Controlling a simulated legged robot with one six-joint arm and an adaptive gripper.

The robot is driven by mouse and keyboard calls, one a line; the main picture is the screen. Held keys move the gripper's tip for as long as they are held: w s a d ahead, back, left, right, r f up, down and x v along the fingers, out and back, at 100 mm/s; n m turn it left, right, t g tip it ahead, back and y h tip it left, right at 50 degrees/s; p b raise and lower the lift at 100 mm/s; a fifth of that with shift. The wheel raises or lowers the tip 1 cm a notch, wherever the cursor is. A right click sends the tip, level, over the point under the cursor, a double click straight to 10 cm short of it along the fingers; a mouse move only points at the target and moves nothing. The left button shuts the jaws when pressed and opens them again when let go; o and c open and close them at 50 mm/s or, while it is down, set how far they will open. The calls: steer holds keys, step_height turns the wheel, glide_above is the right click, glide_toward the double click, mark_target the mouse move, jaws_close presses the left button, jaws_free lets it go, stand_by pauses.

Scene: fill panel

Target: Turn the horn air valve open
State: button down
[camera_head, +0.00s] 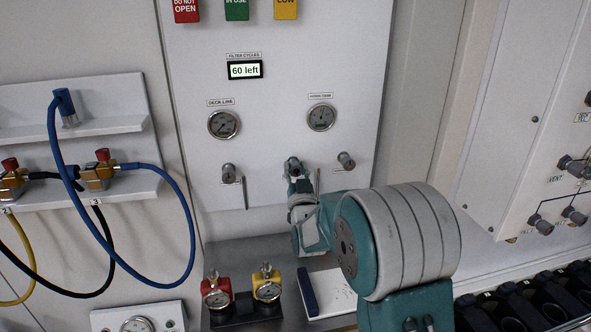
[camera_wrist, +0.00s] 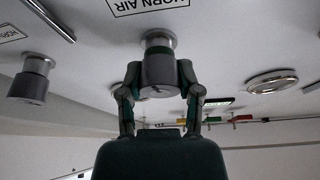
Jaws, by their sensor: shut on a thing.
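The horn air valve is a grey cylindrical knob (camera_wrist: 158,70) on a round metal collar, beside a label reading HORN AIR (camera_wrist: 148,5) in the wrist view. My gripper (camera_wrist: 159,78) has one finger on each side of this knob and is shut on it. In the head view my gripper (camera_head: 294,173) is at the middle knob (camera_head: 292,162) of the white panel (camera_head: 280,120), below and between the two gauges. My gripper partly hides that knob and its label. I cannot tell the valve's turn position.
Similar knobs stand to the left (camera_head: 228,173) and right (camera_head: 345,160), with thin rods between. The deck line gauge (camera_head: 223,124) and another gauge (camera_head: 321,117) are above.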

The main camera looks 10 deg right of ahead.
steer(key=shift+c, duration=1.4)
jaws_free()
steer(key=shift+a, duration=0.1)
steer(key=v, duration=1.1)
steer(key=shift+s+f, duration=0.25)
steer(key=shift+s, duration=0.1)
